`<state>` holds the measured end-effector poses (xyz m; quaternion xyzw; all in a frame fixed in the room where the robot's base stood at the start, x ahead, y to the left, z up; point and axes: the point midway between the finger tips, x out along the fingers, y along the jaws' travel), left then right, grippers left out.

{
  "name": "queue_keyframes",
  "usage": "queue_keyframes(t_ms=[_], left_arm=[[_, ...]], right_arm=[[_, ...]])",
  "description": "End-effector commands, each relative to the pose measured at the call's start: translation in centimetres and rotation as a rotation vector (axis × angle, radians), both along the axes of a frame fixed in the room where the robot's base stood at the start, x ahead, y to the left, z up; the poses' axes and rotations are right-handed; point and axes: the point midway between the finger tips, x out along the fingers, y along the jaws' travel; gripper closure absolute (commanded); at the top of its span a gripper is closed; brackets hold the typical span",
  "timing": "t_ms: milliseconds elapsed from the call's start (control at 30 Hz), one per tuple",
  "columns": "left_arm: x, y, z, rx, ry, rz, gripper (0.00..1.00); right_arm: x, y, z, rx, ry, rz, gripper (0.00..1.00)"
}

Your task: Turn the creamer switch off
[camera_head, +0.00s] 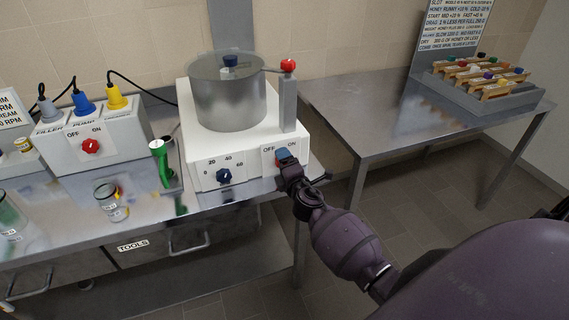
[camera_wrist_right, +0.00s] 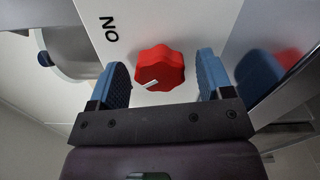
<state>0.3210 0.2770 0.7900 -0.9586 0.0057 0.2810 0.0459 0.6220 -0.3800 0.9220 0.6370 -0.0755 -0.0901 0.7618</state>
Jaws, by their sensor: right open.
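The white creamer box (camera_head: 205,150) carries a steel drum on top. Its front has a switch marked OFF and ON, largely covered by my right gripper (camera_head: 284,158) in the head view. In the wrist view the switch's red lobed knob (camera_wrist_right: 160,67) has a white pointer mark towards the lower left, and an ON label lies to its upper left. My open right gripper (camera_wrist_right: 164,80) has one blue-padded finger on each side of the knob, with gaps visible on both sides. Contact with the knob is not seen. My left gripper is not in view.
Left is a control box (camera_head: 100,145) with another red OFF/ON knob, then a green-handled tool (camera_head: 162,163) and a jar (camera_head: 111,202). A second table (camera_head: 385,110) stands right.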

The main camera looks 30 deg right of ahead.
Motion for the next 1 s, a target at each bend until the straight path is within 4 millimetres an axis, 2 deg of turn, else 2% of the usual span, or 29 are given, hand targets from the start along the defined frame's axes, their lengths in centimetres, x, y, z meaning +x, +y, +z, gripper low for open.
queue_keyframes(t_ms=[600, 800, 1000], left_arm=[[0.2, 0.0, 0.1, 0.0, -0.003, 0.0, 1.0], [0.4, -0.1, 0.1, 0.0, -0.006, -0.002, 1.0], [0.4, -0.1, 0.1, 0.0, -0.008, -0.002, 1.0]], right_arm=[[-8.9, 2.2, -0.1, 0.001, 0.001, 0.001, 0.27], [-10.1, 2.5, -0.1, 0.0, 0.001, 0.001, 0.27], [-10.2, 2.5, 0.0, -0.001, 0.0, 0.001, 0.27]])
